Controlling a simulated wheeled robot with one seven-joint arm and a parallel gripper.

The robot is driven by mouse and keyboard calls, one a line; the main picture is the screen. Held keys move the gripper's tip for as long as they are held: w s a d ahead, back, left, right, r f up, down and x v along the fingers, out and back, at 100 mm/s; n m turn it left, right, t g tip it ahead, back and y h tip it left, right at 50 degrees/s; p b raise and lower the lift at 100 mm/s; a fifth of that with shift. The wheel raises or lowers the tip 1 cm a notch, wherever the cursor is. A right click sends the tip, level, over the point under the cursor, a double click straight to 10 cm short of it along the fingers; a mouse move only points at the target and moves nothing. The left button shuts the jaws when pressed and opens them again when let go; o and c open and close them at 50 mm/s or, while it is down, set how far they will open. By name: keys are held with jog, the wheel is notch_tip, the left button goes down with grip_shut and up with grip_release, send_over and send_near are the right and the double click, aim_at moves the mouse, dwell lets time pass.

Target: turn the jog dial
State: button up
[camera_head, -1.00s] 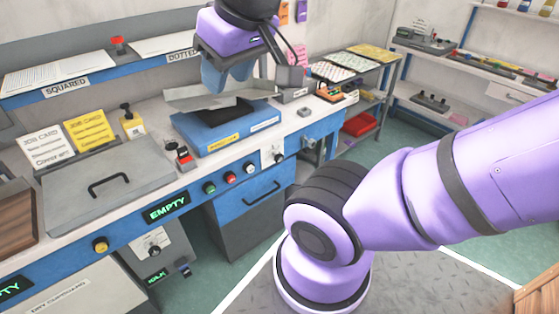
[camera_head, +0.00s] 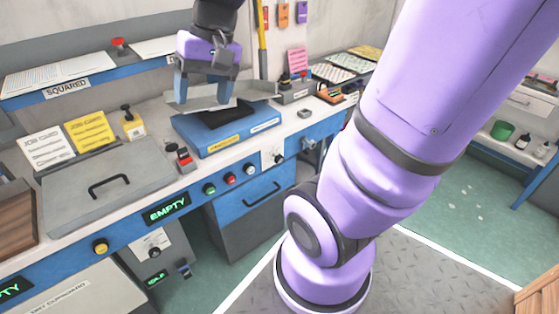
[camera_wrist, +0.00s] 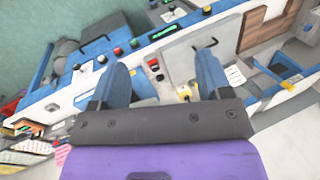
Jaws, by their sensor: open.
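A small dark dial (camera_head: 278,157) sits on a white plate at the right end of the bench's blue front panel, in the head view. Another knob (camera_head: 154,252) is on the grey box under the bench; I cannot tell by label which one is the jog dial. My gripper (camera_head: 205,100) is open and empty, fingers pointing down, above the back of the bench, up and left of the dial on the panel. In the wrist view its two blue fingers (camera_wrist: 160,62) are spread apart with nothing between them.
Green (camera_head: 209,188), red (camera_head: 229,178) and white (camera_head: 249,168) buttons line the panel left of the dial. A blue press-like block (camera_head: 225,135) with a grey tray stands under my gripper. A grey lid with handle (camera_head: 109,185) lies left. The floor in front is clear.

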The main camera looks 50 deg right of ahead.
jog(key=w+d+f+m+t+y, duration=0.4)
jog(key=w+d+f+m, duration=0.3)
jog(key=d+f, duration=0.35)
jog(key=w+d+f+m+t+y, duration=0.45)
jog(key=w+d+f+m, duration=0.35)
jog(key=f, duration=0.3)
jog(key=m+t+h, duration=0.8)
jog(key=m+h, duration=0.8)
jog(key=m, duration=0.3)
send_near(281, 160)
jog(key=x, duration=1)
jog(key=shift+w, duration=0.4)
jog(key=c, duration=0.9)
